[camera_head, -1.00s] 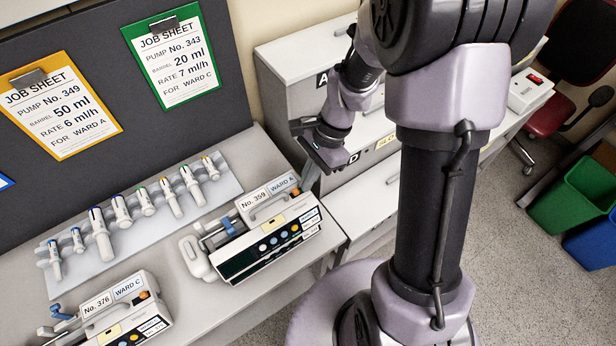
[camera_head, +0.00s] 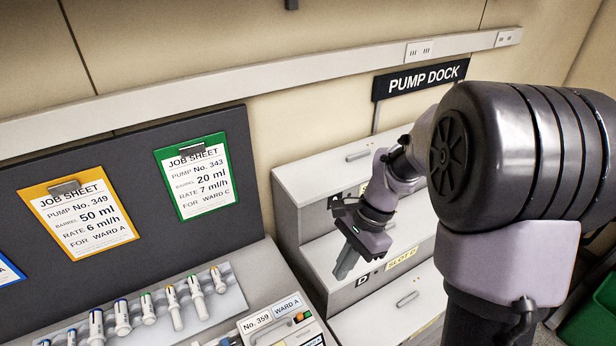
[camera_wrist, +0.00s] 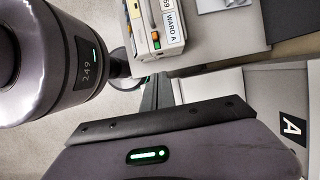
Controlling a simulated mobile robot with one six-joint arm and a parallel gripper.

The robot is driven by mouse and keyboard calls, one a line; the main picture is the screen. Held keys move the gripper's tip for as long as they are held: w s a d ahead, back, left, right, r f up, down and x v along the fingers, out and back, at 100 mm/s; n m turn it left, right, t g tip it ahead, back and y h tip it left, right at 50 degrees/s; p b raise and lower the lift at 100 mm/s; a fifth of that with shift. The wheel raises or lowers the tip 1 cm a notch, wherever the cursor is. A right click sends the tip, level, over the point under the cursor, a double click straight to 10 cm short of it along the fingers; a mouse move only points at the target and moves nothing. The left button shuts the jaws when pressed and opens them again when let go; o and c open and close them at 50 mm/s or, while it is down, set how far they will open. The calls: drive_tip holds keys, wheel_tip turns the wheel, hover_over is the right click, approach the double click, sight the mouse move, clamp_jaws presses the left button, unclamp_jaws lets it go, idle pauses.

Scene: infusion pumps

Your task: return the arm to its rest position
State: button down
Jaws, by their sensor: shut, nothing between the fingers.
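My gripper (camera_head: 346,264) is in the head view right of centre, in front of the stepped pump dock (camera_head: 310,245). It points down and to the left, with its fingers together and empty. It looks clear of the dock steps, though the exact gap cannot be told. In the wrist view the closed fingers (camera_wrist: 158,88) point toward the bench, with pump No. 359 (camera_wrist: 146,22) beyond them. My arm hides the right part of the dock.
Pump No. 359 (camera_head: 282,330) stands on the bench at the bottom. A rack (camera_head: 232,290) of syringes lies left of it. Job sheets (camera_head: 197,178) hang on the dark board. The PUMP DOCK sign (camera_head: 420,78) is on the wall. A green bin (camera_head: 590,318) stands at the lower right.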

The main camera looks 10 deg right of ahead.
drive_tip(key=s+a+n+t+h+b, duration=0.1)
drive_tip(key=s+a+n+t+b, duration=0.2)
drive_tip(key=s+n+b, duration=0.2)
drive_tip(key=s+a+n+t+h+b, duration=0.1)
drive_tip(key=s+a+n+t+b, duration=0.2)
drive_tip(key=s+b, duration=0.6)
drive_tip(key=shift+f+n+t+b, duration=0.3)
drive_tip(key=shift+n+t+b, duration=0.35)
drive_tip(key=shift+n, duration=0.25)
